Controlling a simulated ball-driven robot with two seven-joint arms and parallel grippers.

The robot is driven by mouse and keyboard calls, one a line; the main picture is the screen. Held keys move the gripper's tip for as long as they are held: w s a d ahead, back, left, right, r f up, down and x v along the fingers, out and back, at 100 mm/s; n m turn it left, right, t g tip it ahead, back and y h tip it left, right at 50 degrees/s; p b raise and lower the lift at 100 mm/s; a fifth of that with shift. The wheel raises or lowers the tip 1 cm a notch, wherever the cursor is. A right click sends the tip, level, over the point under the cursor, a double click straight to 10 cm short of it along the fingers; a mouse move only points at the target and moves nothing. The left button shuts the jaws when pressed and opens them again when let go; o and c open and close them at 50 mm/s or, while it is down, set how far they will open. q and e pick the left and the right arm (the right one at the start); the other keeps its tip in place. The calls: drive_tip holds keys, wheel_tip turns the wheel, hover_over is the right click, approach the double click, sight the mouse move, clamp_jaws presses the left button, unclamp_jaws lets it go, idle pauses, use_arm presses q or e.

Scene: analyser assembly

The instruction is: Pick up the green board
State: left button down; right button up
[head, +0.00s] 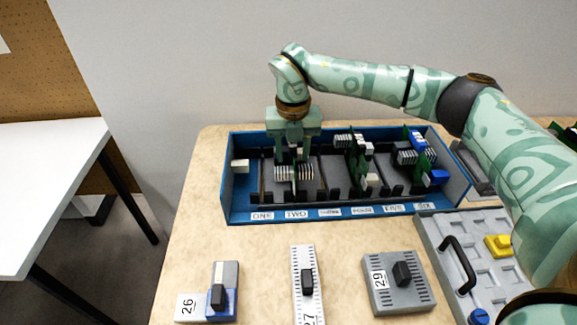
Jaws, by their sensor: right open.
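A blue case (228,200) with slots labelled ONE to SIX stands on the table. Green boards with pale finned blocks stand upright in it: one near the middle (353,150) and others at the right (421,160). Another pale finned block (294,173) sits at slot TWO; its board is mostly hidden by my right gripper. My right gripper (293,157) points down into the case over that block, with its fingers open. I cannot tell whether the fingers touch anything. My left gripper is not in view.
Modules numbered 26 (224,289), 27 (307,285) and 29 (398,284) lie on the table (205,240) in front of the case. A grey panel with a black handle (457,262) lies at right, below my arm. A white table (45,190) stands at left.

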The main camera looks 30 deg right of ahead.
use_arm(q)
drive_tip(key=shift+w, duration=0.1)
use_arm(e)
drive_tip(key=shift+r, duration=0.1)
drive_tip(key=shift+s, duration=0.1)
clamp_jaws()
drive_tip(key=shift+r, duration=0.1)
